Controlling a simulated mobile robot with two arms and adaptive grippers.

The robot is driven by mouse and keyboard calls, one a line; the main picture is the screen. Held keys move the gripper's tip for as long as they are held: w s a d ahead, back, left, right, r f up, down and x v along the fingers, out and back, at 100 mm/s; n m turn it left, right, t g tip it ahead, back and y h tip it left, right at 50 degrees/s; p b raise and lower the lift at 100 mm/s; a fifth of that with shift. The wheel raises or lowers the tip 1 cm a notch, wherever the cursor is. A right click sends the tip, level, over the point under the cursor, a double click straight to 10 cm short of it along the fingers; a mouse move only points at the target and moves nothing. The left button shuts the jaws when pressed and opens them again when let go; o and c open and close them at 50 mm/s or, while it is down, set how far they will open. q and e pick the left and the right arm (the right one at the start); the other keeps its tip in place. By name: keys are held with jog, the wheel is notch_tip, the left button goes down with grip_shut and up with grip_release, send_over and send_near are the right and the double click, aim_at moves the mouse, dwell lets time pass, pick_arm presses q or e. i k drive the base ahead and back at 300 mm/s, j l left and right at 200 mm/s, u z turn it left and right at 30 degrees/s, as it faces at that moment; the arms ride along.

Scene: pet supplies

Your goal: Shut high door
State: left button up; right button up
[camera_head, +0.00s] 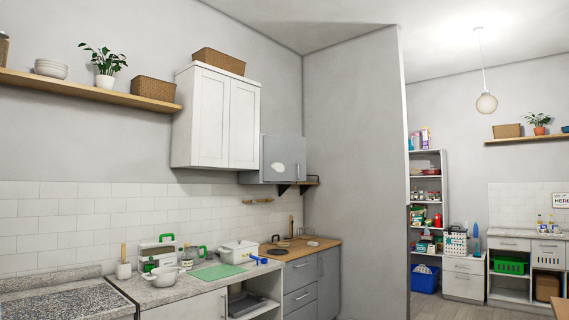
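A white wall cabinet (215,118) with two door panels hangs high on the left wall, and both panels look shut. Beside it, to the right and a little lower, is a grey box-like unit (284,158) with a pale oval on its front. Its front looks closed, but I cannot tell for sure at this distance. Neither of my grippers is in view.
A counter (165,290) with a white pot (238,252), green board (218,271) and bottles runs below. An open compartment (250,300) shows under it. A wall (352,170) separates the shelves (427,160) at right. Wicker basket (218,61) tops the cabinet.

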aim_at(284, 158)
jog(key=i+j+u, duration=0.1)
jog(key=i, duration=0.3)
jog(key=i+j, duration=0.25)
jog(key=i+z, duration=0.2)
jog(key=i, duration=0.25)
jog(key=i+z, duration=0.25)
jog(key=i, duration=0.25)
jog(key=i+j+z, duration=0.2)
jog(key=i, duration=0.25)
jog(key=i+j+z, duration=0.25)
jog(key=i, duration=0.2)
jog(key=i+l+u, duration=0.1)
jog(key=i, duration=0.45)
jog(key=i+l+u, duration=0.1)
jog(key=i, duration=0.45)
jog(key=i+l+u, duration=0.1)
jog(key=i, duration=0.5)
jog(key=l, duration=0.1)
